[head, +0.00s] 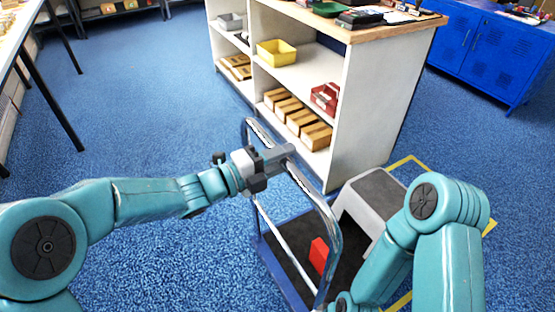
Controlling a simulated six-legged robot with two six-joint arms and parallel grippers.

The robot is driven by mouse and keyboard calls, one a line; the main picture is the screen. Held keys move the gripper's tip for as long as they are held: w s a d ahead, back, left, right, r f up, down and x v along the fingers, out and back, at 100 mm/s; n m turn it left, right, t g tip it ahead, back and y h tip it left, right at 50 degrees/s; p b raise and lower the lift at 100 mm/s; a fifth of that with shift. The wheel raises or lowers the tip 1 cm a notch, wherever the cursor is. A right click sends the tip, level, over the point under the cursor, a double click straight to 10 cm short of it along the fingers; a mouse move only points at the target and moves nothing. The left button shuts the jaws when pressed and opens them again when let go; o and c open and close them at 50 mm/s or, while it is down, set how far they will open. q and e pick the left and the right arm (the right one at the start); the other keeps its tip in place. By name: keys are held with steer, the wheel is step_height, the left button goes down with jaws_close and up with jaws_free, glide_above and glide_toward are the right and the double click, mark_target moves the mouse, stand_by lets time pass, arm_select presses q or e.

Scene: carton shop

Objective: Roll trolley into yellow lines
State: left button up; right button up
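The trolley (268,247) stands on the blue carpet at lower centre, with a blue frame, a dark deck and a chrome push handle (325,215). A red block (318,254) is on its deck. My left gripper (278,156) is at the top bar of the handle and appears shut on it; its fingers cover part of the bar. Yellow lines (408,160) mark a floor area to the right of the trolley, partly hidden by my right arm and a step stool. My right arm crosses the lower right; its gripper is out of sight at the bottom edge.
A grey step stool (372,190) with a dark top stands beside the trolley at the yellow lines; I cannot tell whether it is fully inside. A white shelf unit (370,105) with cartons stands just behind. A blue cabinet (490,55) is at back right. Carpet at left is clear.

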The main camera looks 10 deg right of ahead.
arm_select(q)
jaws_close()
steer(key=shift+f, duration=0.15)
stand_by(0.9)
